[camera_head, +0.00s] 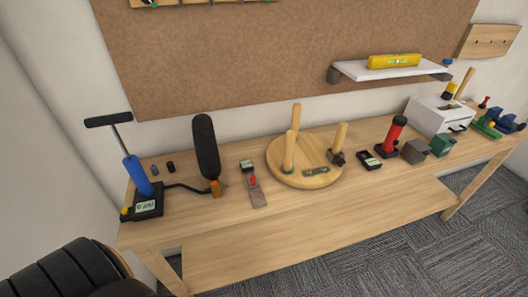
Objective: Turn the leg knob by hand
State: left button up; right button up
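A round wooden stool top (275,158) lies on the workbench with its wooden legs pointing up. A dark knob-like part (337,158) sits at the foot of the right leg (341,136); its details are too small to make out. A small level-like strip with a green vial (317,171) lies on the disc between the legs. Neither of my grippers is in the head view, so nothing is seen touching the stool or the knob.
On the workbench (230,222), a blue hand pump (137,174) with a gauge stands left, beside a black paddle-shaped item (207,147). A black-and-red tool (393,134) and grey block (414,151) stand right. A black ribbed object (70,275) fills the lower left. The bench's front strip is clear.

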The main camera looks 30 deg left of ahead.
aim_at(341, 163)
jog(key=i+l+u, duration=0.2)
jog(key=u, duration=0.2)
jog(key=i+l+u, duration=0.1)
jog(key=l+u, duration=0.15)
jog(key=u, duration=0.2)
jog(key=i+l+u, duration=0.1)
jog(key=l+u, duration=0.3)
jog(key=i+l+u, duration=0.1)
jog(key=l+u, duration=0.15)
jog(key=u, duration=0.2)
jog(key=l+u, duration=0.65)
jog(key=u, duration=0.15)
jog(key=k, duration=0.05)
